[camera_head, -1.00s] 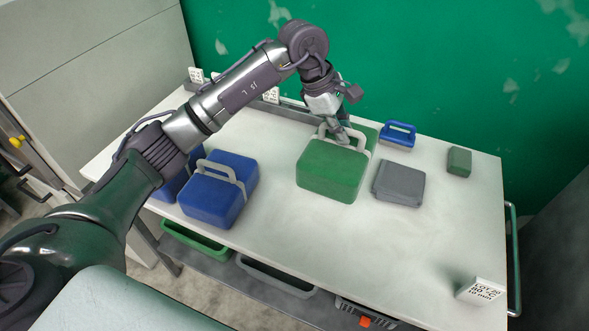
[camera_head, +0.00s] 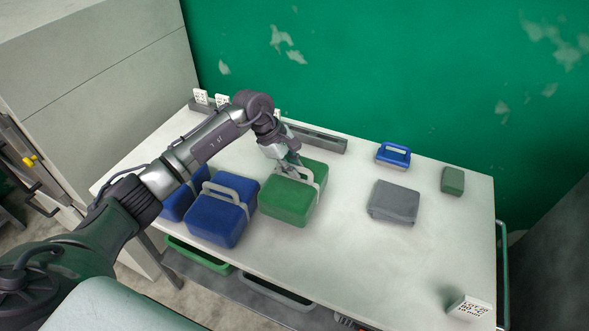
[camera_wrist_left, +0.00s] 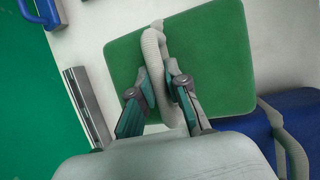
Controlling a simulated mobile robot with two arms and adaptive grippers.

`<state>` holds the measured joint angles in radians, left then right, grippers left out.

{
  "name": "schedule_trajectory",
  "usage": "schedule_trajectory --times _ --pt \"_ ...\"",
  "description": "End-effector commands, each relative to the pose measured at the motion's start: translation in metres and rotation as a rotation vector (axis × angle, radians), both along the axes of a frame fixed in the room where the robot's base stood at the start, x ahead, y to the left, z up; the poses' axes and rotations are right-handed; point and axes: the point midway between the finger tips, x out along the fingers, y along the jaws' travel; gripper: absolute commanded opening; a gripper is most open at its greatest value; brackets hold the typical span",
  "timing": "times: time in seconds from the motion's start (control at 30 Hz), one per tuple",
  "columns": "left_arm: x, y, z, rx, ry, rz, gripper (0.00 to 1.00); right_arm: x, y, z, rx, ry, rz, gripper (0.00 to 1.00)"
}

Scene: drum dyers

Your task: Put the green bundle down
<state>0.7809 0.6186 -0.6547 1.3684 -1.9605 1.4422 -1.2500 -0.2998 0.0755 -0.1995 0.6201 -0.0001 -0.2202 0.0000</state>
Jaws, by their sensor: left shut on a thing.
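The green bundle (camera_head: 288,203) is a soft block with a pale grey strap handle. It is at the middle of the white table, just right of a large blue bundle (camera_head: 214,218). My left gripper (camera_head: 288,172) is shut on the strap at the top of the green bundle. In the left wrist view, the fingers (camera_wrist_left: 166,95) close around the strap, with the green bundle (camera_wrist_left: 215,55) behind them. Whether the bundle touches the table is hard to tell. My right gripper is not in view.
Another blue bundle (camera_head: 177,204) sits at far left. A grey block (camera_head: 393,202), a small blue handled item (camera_head: 393,154) and a small green block (camera_head: 452,181) lie to the right. A label card (camera_head: 469,306) stands at front right.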

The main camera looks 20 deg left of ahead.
Motion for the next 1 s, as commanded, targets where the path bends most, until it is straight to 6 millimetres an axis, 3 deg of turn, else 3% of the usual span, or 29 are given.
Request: schedule_trajectory --times 0.13,0.5,0.53,0.67,1.0 --pt "0.000 -0.001 -0.015 -0.003 0.000 0.001 0.00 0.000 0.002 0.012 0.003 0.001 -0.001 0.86" --pt "0.001 0.000 -0.022 -0.002 -0.004 -0.001 0.00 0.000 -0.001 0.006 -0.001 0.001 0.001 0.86" --pt "0.000 0.000 -0.024 0.000 0.000 -0.001 0.16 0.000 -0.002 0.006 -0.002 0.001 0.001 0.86" --pt "0.000 0.000 -0.023 0.000 0.000 -0.001 0.38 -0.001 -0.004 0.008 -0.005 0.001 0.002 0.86" --pt "0.000 0.000 -0.021 0.000 0.000 0.000 0.40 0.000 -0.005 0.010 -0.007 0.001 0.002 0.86"
